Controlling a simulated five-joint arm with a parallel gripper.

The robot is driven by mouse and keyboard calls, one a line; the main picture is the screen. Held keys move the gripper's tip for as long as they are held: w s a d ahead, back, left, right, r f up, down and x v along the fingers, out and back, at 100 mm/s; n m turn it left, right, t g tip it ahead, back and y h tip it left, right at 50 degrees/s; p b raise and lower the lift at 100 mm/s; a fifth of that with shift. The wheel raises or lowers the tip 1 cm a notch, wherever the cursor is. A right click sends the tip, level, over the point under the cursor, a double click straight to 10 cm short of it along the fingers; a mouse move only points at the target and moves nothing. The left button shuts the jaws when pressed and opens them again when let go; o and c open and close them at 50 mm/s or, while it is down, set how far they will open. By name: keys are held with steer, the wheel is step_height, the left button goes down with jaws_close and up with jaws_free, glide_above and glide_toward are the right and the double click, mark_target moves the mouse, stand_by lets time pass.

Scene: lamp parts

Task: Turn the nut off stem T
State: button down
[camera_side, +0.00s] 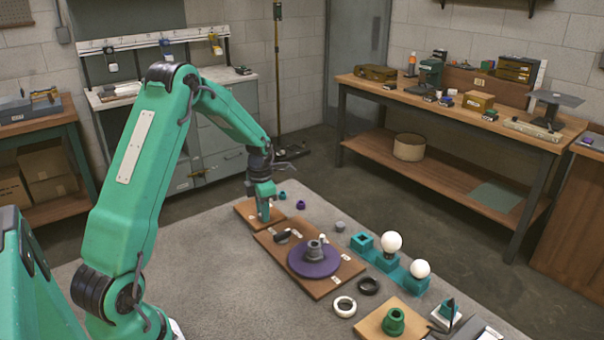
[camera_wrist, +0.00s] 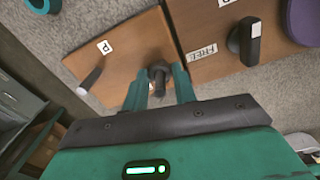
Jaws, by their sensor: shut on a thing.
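My gripper (camera_side: 264,213) points down at the small wooden board (camera_side: 245,207) at the back left of the mat. In the wrist view my gripper (camera_wrist: 159,78) has its two green fingers on either side of a small dark piece (camera_wrist: 158,72), shut on it. This piece stands on the board and looks like a nut on a stem. The fingers hide much of it, and I cannot read a T beside it. Another dark stem with a pale end (camera_wrist: 90,79) shows on the same board, to the left, near a white letter tag (camera_wrist: 104,47).
A larger board beside it carries a purple disc (camera_side: 314,262) and a dark knob (camera_wrist: 240,42) near a "FREE" tag (camera_wrist: 202,52). Loose teal (camera_side: 282,194) and purple (camera_side: 300,205) pieces lie behind. Bulbs (camera_side: 391,243) stand in a teal holder at right. The mat's left front is clear.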

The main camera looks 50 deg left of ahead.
steer(key=c, duration=1.6)
jaws_free()
steer(key=shift+n, duration=0.3)
steer(key=shift+c, duration=0.2)
jaws_close()
steer(key=shift+r, duration=0.95)
steer(key=shift+r, duration=2.35)
steer(key=shift+r, duration=0.15)
steer(key=shift+r, duration=1.9)
